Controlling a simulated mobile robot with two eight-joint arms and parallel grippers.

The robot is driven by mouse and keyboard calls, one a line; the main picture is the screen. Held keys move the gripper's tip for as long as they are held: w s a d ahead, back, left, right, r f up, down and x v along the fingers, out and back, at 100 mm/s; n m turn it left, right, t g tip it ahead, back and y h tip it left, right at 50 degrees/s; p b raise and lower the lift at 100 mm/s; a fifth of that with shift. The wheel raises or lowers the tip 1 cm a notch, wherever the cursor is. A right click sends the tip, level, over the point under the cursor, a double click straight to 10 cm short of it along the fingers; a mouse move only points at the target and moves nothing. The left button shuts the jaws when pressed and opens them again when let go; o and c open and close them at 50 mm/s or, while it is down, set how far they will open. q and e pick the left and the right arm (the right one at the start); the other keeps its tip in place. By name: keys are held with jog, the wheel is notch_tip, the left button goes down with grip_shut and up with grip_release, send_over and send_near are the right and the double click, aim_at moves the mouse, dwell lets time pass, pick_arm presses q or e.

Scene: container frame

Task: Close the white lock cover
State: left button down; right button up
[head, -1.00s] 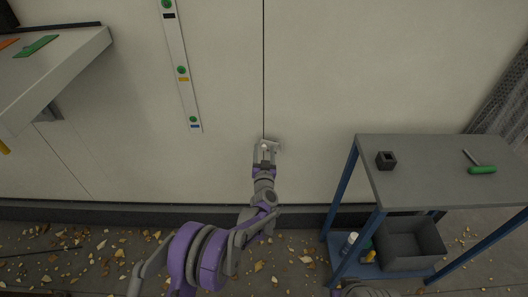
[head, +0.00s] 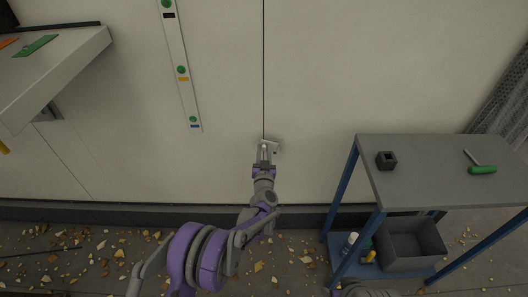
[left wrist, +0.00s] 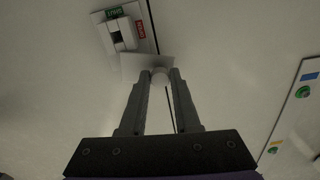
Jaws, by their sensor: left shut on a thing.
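The white lock cover (left wrist: 145,63) is a small pale flap with a round knob at its lower edge. In the head view the lock cover (head: 274,146) is a small pale shape on the wall beside the vertical seam, partly hidden by my gripper. My left gripper (head: 264,150) is at the cover; in the left wrist view its fingertips (left wrist: 160,76) are shut on the knob. The lock (left wrist: 122,34), with a dark square opening and a green and a red label, shows beyond the cover and is uncovered there. My right gripper is out of view.
A grey-topped table (head: 430,200) with blue legs stands at the right, holding a dark block (head: 386,160) and a green-handled tool (head: 482,169). A shelf (head: 60,75) juts out at the left. A strip with green knobs (head: 182,75) is on the wall.

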pick_arm(q)
jog(key=d+f+n+b, duration=0.1)
jog(key=f+n+b, duration=0.1)
jog(key=n, duration=0.4)
jog(key=d+f+n+b, duration=0.1)
jog(key=f+n+b, duration=0.1)
jog(key=n, duration=0.4)
jog(key=d+f+n+b, duration=0.1)
jog(key=f+n, duration=0.1)
jog(key=n, duration=0.5)
jog(key=shift+d+b, duration=0.25)
jog(key=shift+b, duration=0.15)
jog(key=shift+d+n, duration=0.25)
jog(key=shift+n, duration=0.4)
jog(key=shift+d+n, duration=0.2)
jog(key=shift+n, duration=0.45)
jog(key=c, duration=0.6)
grip_release()
jog(key=s+p, duration=0.1)
jog(key=s, duration=1)
jog(key=shift+p, duration=0.35)
